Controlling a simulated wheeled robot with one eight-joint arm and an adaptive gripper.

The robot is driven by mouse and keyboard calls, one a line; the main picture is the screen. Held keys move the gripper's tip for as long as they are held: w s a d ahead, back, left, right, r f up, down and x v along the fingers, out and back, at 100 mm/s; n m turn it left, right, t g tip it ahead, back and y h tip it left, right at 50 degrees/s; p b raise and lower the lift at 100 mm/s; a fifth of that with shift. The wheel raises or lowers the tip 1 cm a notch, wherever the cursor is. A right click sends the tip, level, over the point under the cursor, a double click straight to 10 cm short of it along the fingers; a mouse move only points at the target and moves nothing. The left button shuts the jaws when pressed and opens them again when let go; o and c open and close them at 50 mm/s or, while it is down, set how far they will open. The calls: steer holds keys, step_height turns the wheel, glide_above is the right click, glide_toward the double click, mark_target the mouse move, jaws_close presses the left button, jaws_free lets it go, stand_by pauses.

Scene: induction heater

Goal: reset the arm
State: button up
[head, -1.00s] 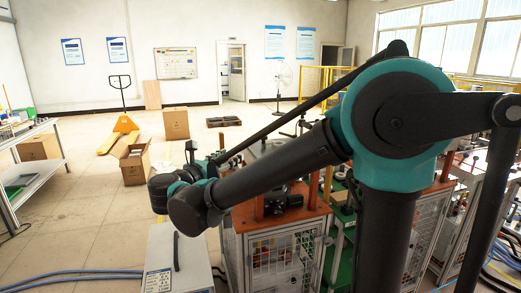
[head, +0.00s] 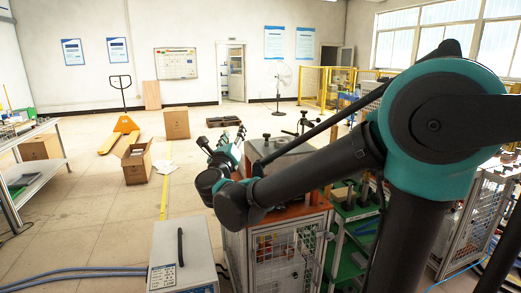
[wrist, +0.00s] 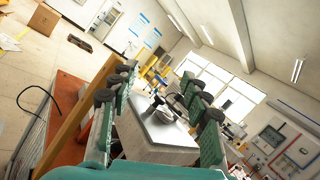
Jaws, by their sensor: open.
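My arm crosses the right half of the head view, with its large teal joint at the upper right. My gripper (head: 222,132) hangs at the arm's far end, near the left side of the machine bench. In the wrist view my gripper (wrist: 157,78) shows two green fingers with dark pads, spread apart. Nothing is between the fingers; the grey box behind shows through the gap.
A caged bench with an orange-brown top (head: 290,212) and a grey box on it (wrist: 150,135) stand close to the gripper. A grey-white cabinet (head: 182,258) stands at front. An open carton (head: 136,163) and yellow pallet truck (head: 125,125) are farther left.

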steer(key=s+d+f+n+g+y, duration=0.2)
steer(key=d+f+n+g+y, duration=0.25)
steer(key=f+n, duration=0.65)
steer(key=s+d+f+n+g+y, duration=0.2)
steer(key=d+f+n+g+y, duration=0.45)
steer(key=n, duration=0.85)
steer(key=s+d+f+n+g+h, duration=0.5)
steer(key=s+d+f+h, duration=0.3)
steer(key=s+d+f, duration=0.9)
step_height(320, 180, down, 3)
steer(key=shift+s+g, duration=0.3)
steer(key=shift+s, duration=0.45)
